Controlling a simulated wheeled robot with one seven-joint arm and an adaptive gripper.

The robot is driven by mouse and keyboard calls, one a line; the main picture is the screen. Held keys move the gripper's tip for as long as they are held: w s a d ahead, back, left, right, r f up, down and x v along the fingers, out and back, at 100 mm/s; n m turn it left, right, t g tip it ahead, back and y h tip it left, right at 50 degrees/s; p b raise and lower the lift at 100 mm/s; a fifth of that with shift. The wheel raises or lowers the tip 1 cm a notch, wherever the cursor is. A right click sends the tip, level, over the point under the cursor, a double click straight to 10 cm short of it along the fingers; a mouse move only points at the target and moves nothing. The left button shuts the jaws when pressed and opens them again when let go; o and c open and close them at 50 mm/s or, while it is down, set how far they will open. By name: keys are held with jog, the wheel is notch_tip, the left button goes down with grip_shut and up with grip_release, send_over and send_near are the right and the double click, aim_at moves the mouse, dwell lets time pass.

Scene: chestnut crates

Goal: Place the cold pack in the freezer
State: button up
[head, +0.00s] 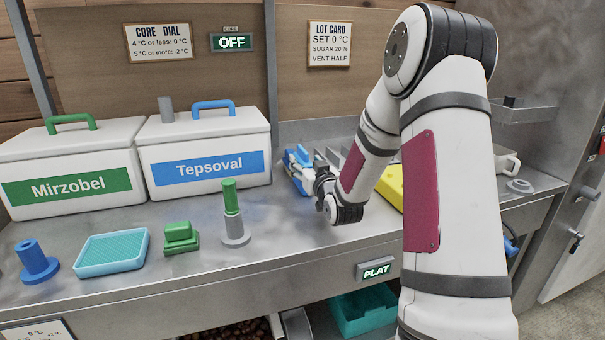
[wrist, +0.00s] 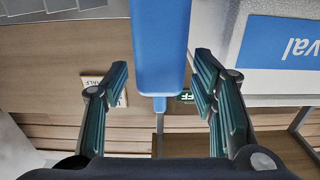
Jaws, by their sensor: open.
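No thing in view is labelled as the cold pack. A pale blue flat block with a textured top (head: 112,252) lies on the counter at the left and may be it. My gripper (head: 310,168) is low over the counter, right of the Tepsoval box, beside a blue and white item (head: 297,158) partly hidden by it. In the wrist view my gripper (wrist: 161,60) is open, with a blue body with a thin stem (wrist: 160,40) between its fingers and visible gaps on both sides. A pale door with a latch (head: 572,245) at the far right may be the freezer; it looks closed.
The white Mirzobel box (head: 70,150) and Tepsoval box (head: 200,135) stand at the back left. A blue peg (head: 38,262), green block (head: 180,238) and green-grey post (head: 233,215) stand on the counter (head: 290,235). A yellow item (head: 390,185) is partly behind my arm.

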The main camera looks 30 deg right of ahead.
jog(key=x, duration=0.3)
jog(key=shift+w+f, duration=0.1)
jog(key=shift+w, duration=0.15)
grip_shut()
